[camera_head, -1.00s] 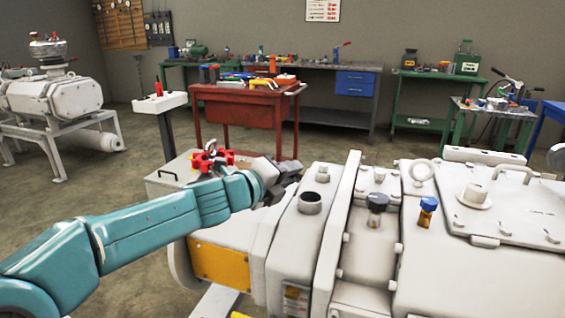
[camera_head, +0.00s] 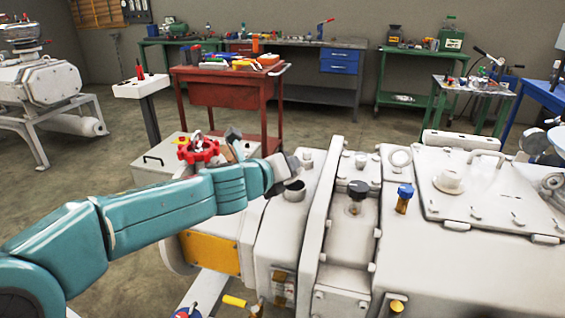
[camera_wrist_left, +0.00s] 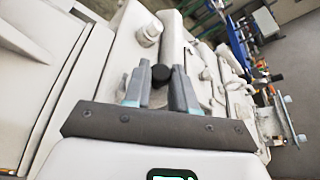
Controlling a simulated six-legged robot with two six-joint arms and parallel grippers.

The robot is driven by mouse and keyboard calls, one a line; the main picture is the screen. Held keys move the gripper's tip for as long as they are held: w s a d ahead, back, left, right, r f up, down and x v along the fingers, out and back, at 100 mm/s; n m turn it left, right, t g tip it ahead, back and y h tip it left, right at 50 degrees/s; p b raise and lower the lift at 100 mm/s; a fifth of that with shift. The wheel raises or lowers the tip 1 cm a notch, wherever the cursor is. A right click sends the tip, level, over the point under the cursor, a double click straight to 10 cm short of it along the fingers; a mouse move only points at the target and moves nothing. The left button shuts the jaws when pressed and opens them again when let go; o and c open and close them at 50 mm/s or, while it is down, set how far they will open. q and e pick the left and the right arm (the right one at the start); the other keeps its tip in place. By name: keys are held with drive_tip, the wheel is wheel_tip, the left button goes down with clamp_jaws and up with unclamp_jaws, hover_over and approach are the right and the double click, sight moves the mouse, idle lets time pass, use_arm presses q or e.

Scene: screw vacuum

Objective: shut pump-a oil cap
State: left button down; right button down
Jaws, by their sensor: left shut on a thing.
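The pale grey pump (camera_head: 440,250) fills the right and lower middle of the head view. In the head view the fingers hide the cap. My right gripper is not in view.
A black-topped plug (camera_head: 357,190) and a blue-topped fitting (camera_head: 404,197) stand up from the pump right of a tall flange (camera_head: 322,210). A red handwheel (camera_head: 198,150) is behind my left arm. A red tool cart (camera_head: 228,95) and benches stand behind.

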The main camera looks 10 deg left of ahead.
sight(298, 175)
use_arm(q)
drive_tip(key=shift+d+f+m+y+p, duration=0.1)
drive_tip(key=shift+d+m+y+p, duration=0.5)
drive_tip(key=shift+m, duration=0.3)
drive_tip(key=shift+d+f+m+y+p, duration=0.15)
drive_tip(key=shift+d+f+m+y, duration=0.3)
drive_tip(key=shift+m, duration=0.25)
drive_tip(key=shift+d+f+m+y+p, duration=0.15)
drive_tip(key=shift+d+f+m+y, duration=0.15)
drive_tip(key=shift+m+y, duration=0.35)
drive_tip(key=c, duration=0.9)
unclamp_jaws()
drive_tip(key=shift+c, duration=0.2)
drive_tip(key=shift+s, duration=0.1)
drive_tip(key=p+v, duration=0.2)
drive_tip(key=v, duration=1.4)
drive_tip(key=shift+r+p, duration=0.25)
drive_tip(key=shift+p, duration=0.05)
